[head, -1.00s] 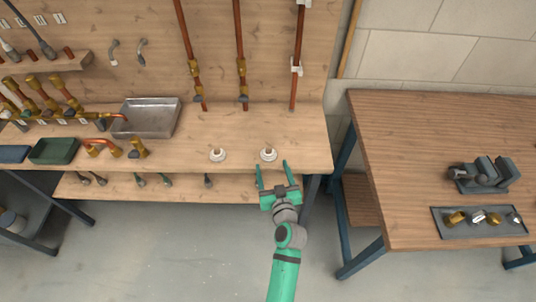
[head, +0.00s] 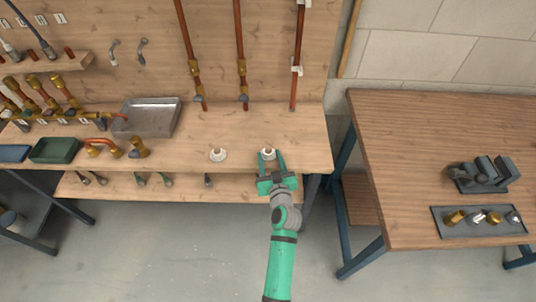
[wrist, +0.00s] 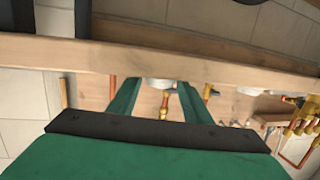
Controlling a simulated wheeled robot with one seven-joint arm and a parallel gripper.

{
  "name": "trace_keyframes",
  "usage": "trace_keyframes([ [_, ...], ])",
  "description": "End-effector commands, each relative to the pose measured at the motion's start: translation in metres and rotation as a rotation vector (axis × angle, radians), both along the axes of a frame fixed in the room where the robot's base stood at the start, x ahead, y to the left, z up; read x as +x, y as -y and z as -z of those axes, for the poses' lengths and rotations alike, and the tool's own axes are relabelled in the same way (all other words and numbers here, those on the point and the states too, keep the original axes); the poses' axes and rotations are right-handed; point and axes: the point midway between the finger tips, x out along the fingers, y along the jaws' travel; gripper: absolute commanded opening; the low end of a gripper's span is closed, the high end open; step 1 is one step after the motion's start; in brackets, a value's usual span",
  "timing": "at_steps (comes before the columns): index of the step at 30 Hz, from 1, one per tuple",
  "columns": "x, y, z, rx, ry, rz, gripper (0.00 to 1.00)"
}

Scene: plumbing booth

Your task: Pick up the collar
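Two white round collars sit on the wooden bench top, each around a short upright copper-coloured stub. The right collar (head: 268,154) lies near the bench's front edge, and the left collar (head: 218,155) is a little way off. My gripper (head: 270,156) is open, with its green fingers reaching over the front edge toward the right collar. In the wrist view a white collar (wrist: 158,84), partly hidden, shows between the fingertips of my gripper (wrist: 166,88). I cannot tell whether either finger touches it.
The bench top (head: 285,130) is clear around the collars. Copper pipes (head: 240,70) rise along the back panel. A metal tray (head: 150,117), a green tray (head: 54,150) and brass fittings are at left. A separate table (head: 400,150) with a vise (head: 478,175) stands at right.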

Motion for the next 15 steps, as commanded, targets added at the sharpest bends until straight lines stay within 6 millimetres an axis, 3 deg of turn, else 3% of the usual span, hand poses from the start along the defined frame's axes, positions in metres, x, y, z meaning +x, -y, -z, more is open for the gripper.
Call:
trace_keyframes([
  [15, 0.0001, 0.0045, -0.0077, 0.000, 0.002, 0.006, 0.12],
])
